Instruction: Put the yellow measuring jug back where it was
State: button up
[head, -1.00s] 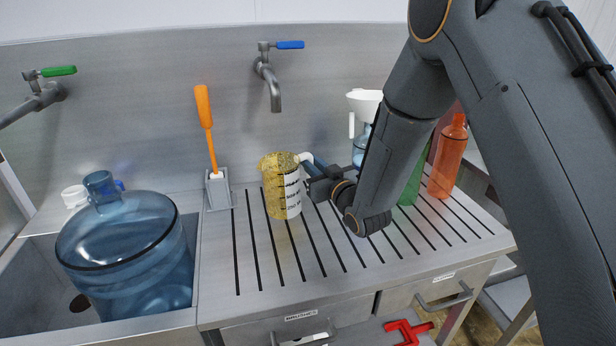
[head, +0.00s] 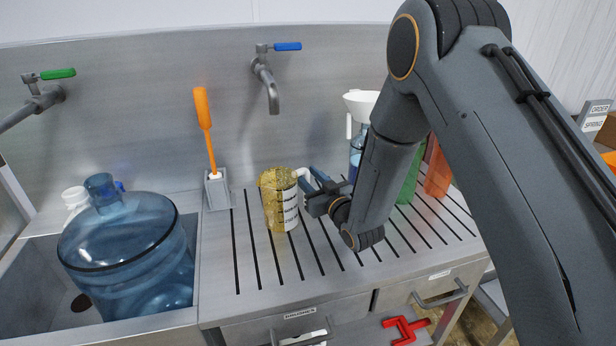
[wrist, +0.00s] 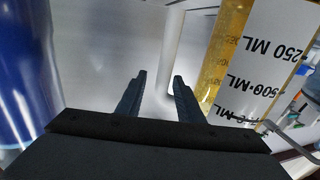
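The yellow measuring jug (head: 276,203), with a white scale label, stands upright on the slatted drainboard (head: 262,288), below the middle tap. Its white handle (head: 303,180) points right, toward my gripper (head: 318,180). In the wrist view, my gripper (wrist: 158,88) has its two fingers apart. The pale handle (wrist: 173,50) shows between them, closer to the right finger. The jug (wrist: 245,70) fills the right of that view, its label reading 250 ML and 500 ML. Whether a finger touches the handle cannot be told.
An orange-handled brush (head: 206,125) stands in a grey holder left of the jug. A big blue water bottle (head: 125,245) sits in the sink. A white funnel (head: 360,103), a green bottle (head: 408,185) and an orange bottle (head: 437,172) are behind my arm. The front drainboard is clear.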

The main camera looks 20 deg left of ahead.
jog(key=shift+s+d, duration=0.1)
jog(key=b+v, duration=0.4)
jog(key=v, duration=0.8)
jog(key=d+f+m+g+h, duration=0.1)
jog(key=d+h, duration=0.2)
jog(key=d, duration=0.3)
jog(key=d+f+m+g+h, duration=0.1)
jog(key=d+m+h, duration=0.1)
jog(key=d, duration=0.5)
jog(key=d+f+m+g+h, duration=0.1)
jog(key=d+h, duration=0.3)
jog(key=d, duration=0.3)
jog(key=shift+w+m+g+h, duration=0.3)
jog(key=shift+w+h, duration=0.05)
jog(key=shift+h, duration=0.05)
jog(key=s+d+m+g+h, duration=0.1)
jog(key=s+d+m+g, duration=0.1)
jog(key=s+d, duration=0.4)
jog(key=s+d+r+m+g+h, duration=0.1)
jog(key=s+d+g, duration=0.4)
jog(key=s, duration=0.8)
jog(key=shift+s+d+r+m+g+h, duration=0.2)
jog(key=shift+d+m+g+h, duration=0.1)
jog(key=shift+d+m+h, duration=0.4)
jog(key=shift+a, duration=0.15)
jog(key=shift+f, duration=0.5)
